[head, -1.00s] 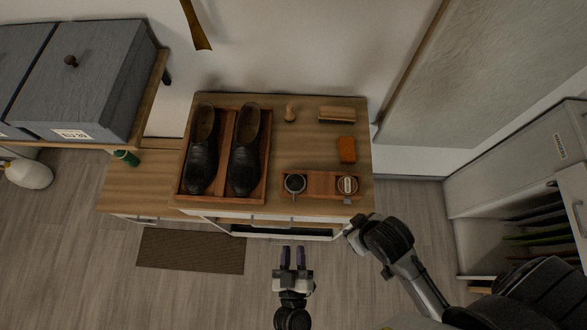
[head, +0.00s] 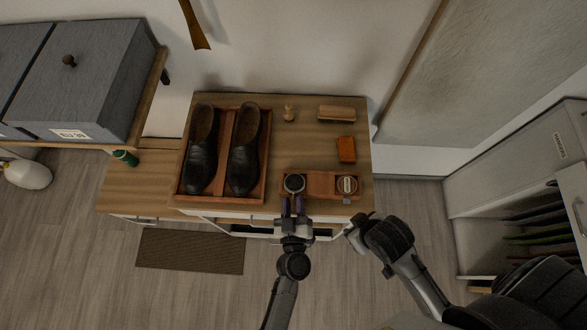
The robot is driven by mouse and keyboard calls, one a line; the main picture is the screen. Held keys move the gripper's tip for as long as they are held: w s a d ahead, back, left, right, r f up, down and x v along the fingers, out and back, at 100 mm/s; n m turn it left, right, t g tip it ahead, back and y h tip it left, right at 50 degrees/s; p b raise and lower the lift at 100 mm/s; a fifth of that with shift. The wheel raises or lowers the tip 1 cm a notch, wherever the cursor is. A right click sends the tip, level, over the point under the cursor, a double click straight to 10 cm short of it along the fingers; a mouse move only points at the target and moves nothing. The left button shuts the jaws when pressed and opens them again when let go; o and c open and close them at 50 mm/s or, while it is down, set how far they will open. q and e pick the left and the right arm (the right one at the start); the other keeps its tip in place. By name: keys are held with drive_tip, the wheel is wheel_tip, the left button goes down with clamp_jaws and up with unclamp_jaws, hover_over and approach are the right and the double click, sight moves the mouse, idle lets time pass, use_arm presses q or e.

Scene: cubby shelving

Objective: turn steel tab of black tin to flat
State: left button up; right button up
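The black tin (head: 294,183) sits in the left end of a small reddish-brown wooden tray (head: 320,184) on the cabinet top.
A second tin with a pale label (head: 347,184) sits at the tray's right end. A shoe tray (head: 225,197) with two black shoes (head: 244,150) stands left. An orange block (head: 346,149), a brush (head: 337,114) and a small wooden knob-like piece (head: 289,114) lie behind.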

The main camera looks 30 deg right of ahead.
use_arm(q)
drive_tip(key=shift+w+d, duration=0.1)
drive_tip(key=shift+w, duration=0.05)
drive_tip(key=shift+c, duration=0.3)
clamp_jaws()
